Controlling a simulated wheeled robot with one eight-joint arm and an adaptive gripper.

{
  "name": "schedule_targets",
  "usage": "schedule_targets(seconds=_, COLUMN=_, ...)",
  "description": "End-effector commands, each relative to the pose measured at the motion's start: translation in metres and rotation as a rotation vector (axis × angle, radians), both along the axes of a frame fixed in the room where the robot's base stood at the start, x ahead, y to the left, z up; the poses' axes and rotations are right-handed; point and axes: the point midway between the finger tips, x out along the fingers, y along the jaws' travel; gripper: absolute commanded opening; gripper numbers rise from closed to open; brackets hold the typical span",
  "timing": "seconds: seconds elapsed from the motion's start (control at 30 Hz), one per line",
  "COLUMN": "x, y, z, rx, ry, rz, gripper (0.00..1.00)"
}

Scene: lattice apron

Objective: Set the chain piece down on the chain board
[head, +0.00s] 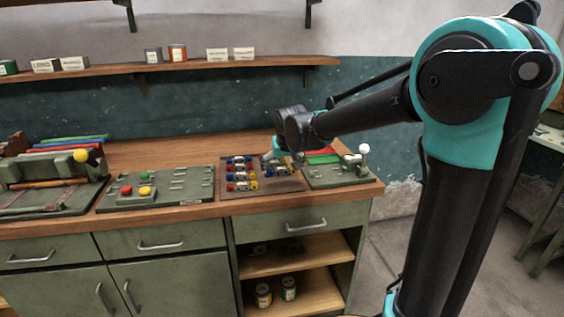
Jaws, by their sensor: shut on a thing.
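My gripper (272,157) is small in the head view, low over the back of a brown board (233,163) near the right end of the bench. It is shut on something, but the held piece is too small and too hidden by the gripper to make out. The brown board carries rows of small red, blue, white and yellow pieces (240,175). I cannot tell for sure that this is the chain board, nor whether the held piece touches it.
Left of it lies a green board (185,195) with red, yellow and green buttons. Right of it is a green board (335,180) with a white-knobbed lever (364,149). A fixture (50,185) stands far left. A wall shelf (180,66) runs above. Bare wood lies behind the boards.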

Motion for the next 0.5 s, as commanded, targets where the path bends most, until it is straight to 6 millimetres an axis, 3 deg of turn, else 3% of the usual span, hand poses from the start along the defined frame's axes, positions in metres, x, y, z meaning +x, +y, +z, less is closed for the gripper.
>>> schedule_targets(seconds=0.5, x=0.000, y=0.000, z=-0.039, rx=0.000, ry=0.000, rz=0.000, gripper=0.40)
